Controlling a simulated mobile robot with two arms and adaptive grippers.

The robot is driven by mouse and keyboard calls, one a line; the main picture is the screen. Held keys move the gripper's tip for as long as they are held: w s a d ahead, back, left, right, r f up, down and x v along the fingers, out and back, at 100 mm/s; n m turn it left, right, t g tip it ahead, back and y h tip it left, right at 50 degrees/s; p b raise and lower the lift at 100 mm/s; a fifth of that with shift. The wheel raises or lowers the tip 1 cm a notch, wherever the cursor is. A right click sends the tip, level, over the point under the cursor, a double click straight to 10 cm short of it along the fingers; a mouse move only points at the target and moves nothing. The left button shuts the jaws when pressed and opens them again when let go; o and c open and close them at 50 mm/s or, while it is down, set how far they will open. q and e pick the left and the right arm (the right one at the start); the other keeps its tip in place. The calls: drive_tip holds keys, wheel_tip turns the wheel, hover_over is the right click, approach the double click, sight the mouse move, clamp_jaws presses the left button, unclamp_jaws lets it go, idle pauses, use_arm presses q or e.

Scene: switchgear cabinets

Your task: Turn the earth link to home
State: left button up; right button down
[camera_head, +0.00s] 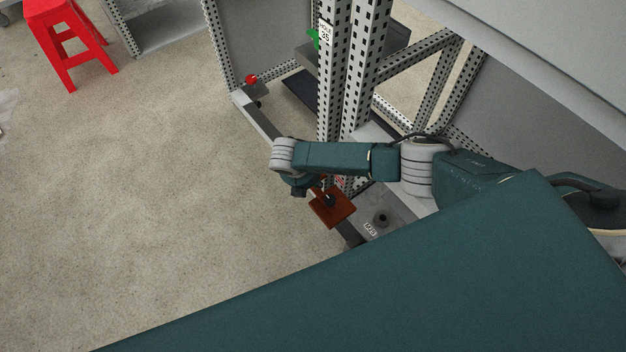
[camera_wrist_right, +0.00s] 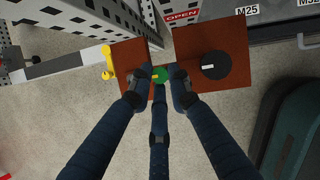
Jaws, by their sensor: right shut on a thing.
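My right gripper (camera_wrist_right: 158,90) has its fingers around a small green knob (camera_wrist_right: 160,74) with a pale mark on it, between two brown plates. I take the green knob for the earth link, but no label on it can be read. The right plate (camera_wrist_right: 238,40) carries a black round knob (camera_wrist_right: 214,66) with a white mark. The left plate (camera_wrist_right: 124,54) is partly covered by a finger. In the head view my right arm reaches in from the right, and a brown plate (camera_head: 342,212) shows below its wrist. The arm hides the green knob there. My left gripper is not in view.
A red OPEN label (camera_wrist_right: 181,16) sits above the plates. A yellow part (camera_wrist_right: 107,62) is left of them. Perforated cabinet posts (camera_head: 335,90) stand close behind my right arm. A red stool (camera_head: 72,40) stands far left. The floor left of the cabinet is clear.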

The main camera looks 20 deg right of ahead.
drive_tip(key=shift+d, duration=0.4)
drive_tip(key=c, duration=1.7)
unclamp_jaws()
drive_tip(key=shift+o, duration=0.2)
drive_tip(key=shift+a, duration=0.1)
drive_tip(key=shift+a+r, duration=0.1)
drive_tip(key=shift+r, duration=0.05)
drive_tip(key=shift+a+r, duration=0.15)
drive_tip(key=shift+r, duration=0.2)
drive_tip(key=v, duration=1)
drive_tip(key=shift+s+r, duration=0.25)
drive_tip(key=shift+r, duration=0.1)
drive_tip(key=shift+a+f, duration=0.1)
drive_tip(key=shift+a, duration=0.05)
